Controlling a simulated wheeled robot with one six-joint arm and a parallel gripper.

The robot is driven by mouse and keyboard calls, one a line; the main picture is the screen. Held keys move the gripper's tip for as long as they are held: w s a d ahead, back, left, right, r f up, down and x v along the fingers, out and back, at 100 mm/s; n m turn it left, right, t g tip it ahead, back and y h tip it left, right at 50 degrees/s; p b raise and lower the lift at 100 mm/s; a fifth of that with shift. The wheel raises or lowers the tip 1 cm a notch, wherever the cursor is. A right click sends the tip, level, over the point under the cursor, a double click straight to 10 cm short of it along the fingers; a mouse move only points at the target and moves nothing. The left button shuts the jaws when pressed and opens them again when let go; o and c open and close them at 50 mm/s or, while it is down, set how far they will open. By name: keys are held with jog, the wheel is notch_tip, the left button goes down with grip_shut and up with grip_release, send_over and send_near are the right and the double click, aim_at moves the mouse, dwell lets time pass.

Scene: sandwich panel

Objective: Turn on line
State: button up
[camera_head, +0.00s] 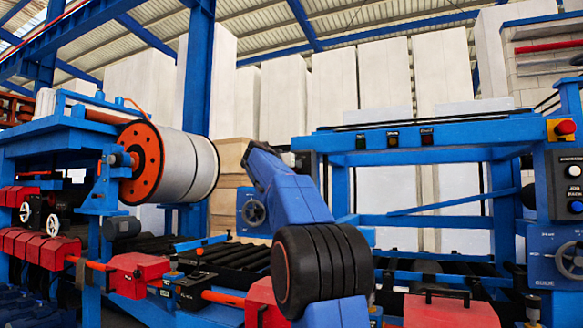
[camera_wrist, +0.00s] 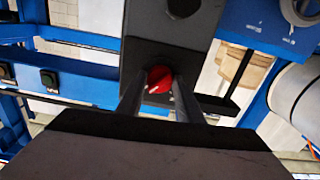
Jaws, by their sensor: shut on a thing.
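In the wrist view, a red rotary knob (camera_wrist: 159,80) with a white mark sits at the lower part of a dark control box (camera_wrist: 160,45). The white mark is tilted. My gripper (camera_wrist: 157,86) has one dark finger on each side of the knob and is shut on it. In the head view, my blue arm reaches up and away in the middle, and my gripper cannot be made out there.
Blue machine frames stand on both sides, with a white roll (camera_head: 188,165) at left. A blue panel with a handwheel (camera_head: 253,213) is beside my arm. A control panel (camera_head: 570,185) and red emergency button (camera_head: 565,128) are at far right. Black rollers (camera_head: 235,257) run behind my arm.

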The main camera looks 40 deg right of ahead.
jog(key=shift+f+m, duration=0.1)
jog(key=shift+m, duration=0.4)
jog(key=o, duration=1.1)
jog(key=shift+c, duration=0.2)
jog(key=shift+a, duration=0.15)
jog(key=v, duration=1.7)
jog(key=shift+a, duration=0.1)
